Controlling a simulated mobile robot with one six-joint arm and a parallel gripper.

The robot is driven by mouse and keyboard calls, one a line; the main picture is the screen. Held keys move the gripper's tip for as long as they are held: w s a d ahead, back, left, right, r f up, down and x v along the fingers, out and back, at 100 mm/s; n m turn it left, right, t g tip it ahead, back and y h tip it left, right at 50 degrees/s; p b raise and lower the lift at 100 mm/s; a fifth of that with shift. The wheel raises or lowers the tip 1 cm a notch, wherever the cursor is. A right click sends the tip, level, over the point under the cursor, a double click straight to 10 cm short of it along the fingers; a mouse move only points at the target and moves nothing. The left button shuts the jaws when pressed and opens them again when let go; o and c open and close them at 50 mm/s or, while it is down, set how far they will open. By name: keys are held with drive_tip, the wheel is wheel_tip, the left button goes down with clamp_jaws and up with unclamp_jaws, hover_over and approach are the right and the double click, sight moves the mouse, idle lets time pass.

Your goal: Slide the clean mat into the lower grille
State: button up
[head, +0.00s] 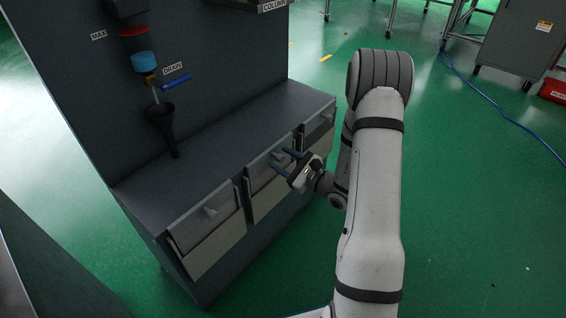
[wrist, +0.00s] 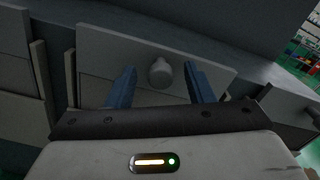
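My gripper (head: 280,158) is open, with two blue fingers, in front of the middle panel (head: 262,172) of a dark grey cabinet. In the wrist view the fingers of my gripper (wrist: 160,86) stand on either side of a round grey knob (wrist: 160,73) on that panel (wrist: 105,48). Gaps show between the knob and both fingers; I cannot tell how far the fingertips reach past it. A paler board (head: 262,203) shows below the middle panel. I cannot pick out a clean mat or a lower grille for certain.
A left panel with a knob (head: 210,211) and a right panel (head: 318,122) flank the middle one. A black funnel (head: 162,115) sits under a blue-handled drain valve (head: 175,82) above the cabinet top (head: 225,125).

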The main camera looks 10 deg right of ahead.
clamp_jaws()
idle(0.3)
drive_tip(key=shift+r, duration=0.15)
wheel_tip(320, 180, up, 25)
drive_tip(key=p, duration=1.6)
drive_tip(key=shift+p, duration=0.3)
idle(1.1)
drive_tip(key=b+v, duration=0.1)
drive_tip(key=v, duration=0.9)
idle(0.8)
